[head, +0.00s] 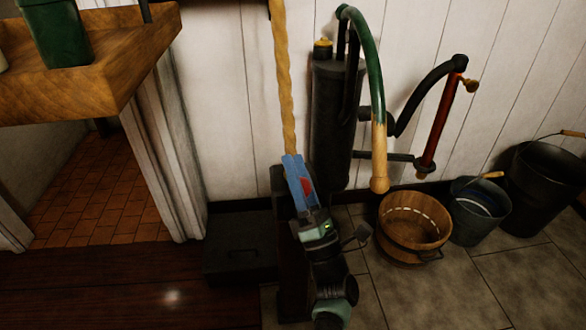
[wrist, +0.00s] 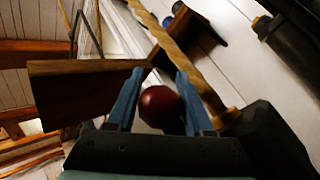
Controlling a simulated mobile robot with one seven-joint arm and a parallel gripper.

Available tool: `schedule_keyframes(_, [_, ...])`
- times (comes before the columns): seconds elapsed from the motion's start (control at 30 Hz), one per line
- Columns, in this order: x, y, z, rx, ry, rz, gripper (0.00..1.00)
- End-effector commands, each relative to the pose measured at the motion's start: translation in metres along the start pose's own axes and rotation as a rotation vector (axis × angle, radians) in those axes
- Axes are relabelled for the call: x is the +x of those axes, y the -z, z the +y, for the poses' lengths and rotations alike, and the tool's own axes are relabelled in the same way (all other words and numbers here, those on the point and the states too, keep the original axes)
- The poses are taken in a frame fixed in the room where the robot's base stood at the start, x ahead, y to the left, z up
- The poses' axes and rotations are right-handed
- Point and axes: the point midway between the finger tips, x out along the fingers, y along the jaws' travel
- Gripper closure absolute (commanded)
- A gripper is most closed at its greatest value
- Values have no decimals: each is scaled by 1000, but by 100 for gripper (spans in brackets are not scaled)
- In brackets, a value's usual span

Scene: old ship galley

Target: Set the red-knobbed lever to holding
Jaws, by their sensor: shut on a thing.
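The lever's red knob (wrist: 160,106) sits between the two blue fingers of my gripper (wrist: 160,88) in the wrist view. My gripper is shut on it. In the head view my gripper (head: 297,172) is low in front of the white wall, with a bit of the red knob (head: 307,186) showing between the fingers. A dark post (head: 291,270) stands behind and below my gripper. The lever's shaft and any position marks are hidden by my gripper and arm, so I cannot tell the lever's setting.
A twisted rope-like pole (head: 284,80) rises just behind my gripper. To its right is a black pump (head: 331,125) with a green curved handle (head: 372,60). A wooden tub (head: 413,228) and metal buckets (head: 479,212) stand on the tiles. A wooden shelf (head: 120,85) juts in upper left.

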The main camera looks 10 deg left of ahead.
Motion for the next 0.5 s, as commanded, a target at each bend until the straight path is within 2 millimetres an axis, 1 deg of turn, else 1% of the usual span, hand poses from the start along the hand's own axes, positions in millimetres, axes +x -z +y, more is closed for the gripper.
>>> schedule_keyframes(0.03, [-2, 5, -1, 13, 3, 6, 100])
schedule_keyframes(0.33, [-2, 5, -1, 13, 4, 6, 100])
schedule_keyframes(0.37, [-2, 5, -1, 13, 4, 6, 45])
schedule_keyframes(0.5, [-2, 4, -1, 9, 3, 4, 20])
